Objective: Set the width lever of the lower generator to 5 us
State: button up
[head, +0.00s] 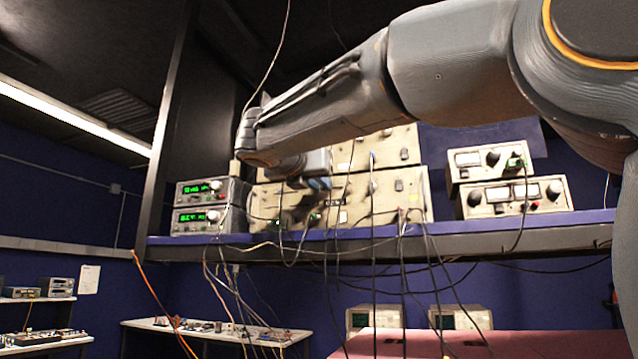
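Two beige instruments with knobs and switches are stacked on the shelf in the middle of the head view. The lower one (385,196) looks like the lower generator, and the upper one (398,147) sits on it. My arm crosses in front of the stack and hides much of its left part. My gripper (296,207) is in front of the left half of the lower unit's panel. Its fingers are small and dark, so I cannot tell whether they are open or touch the panel. I cannot make out the width lever or its setting.
Two grey units with green displays (202,219) stand left of the stack. Two beige metered units (515,196) stand at the right. Several cables hang in front of the panels and over the blue shelf edge (480,224). A red-topped table (400,344) is below.

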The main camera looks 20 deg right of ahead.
grip_shut()
dwell(1.1)
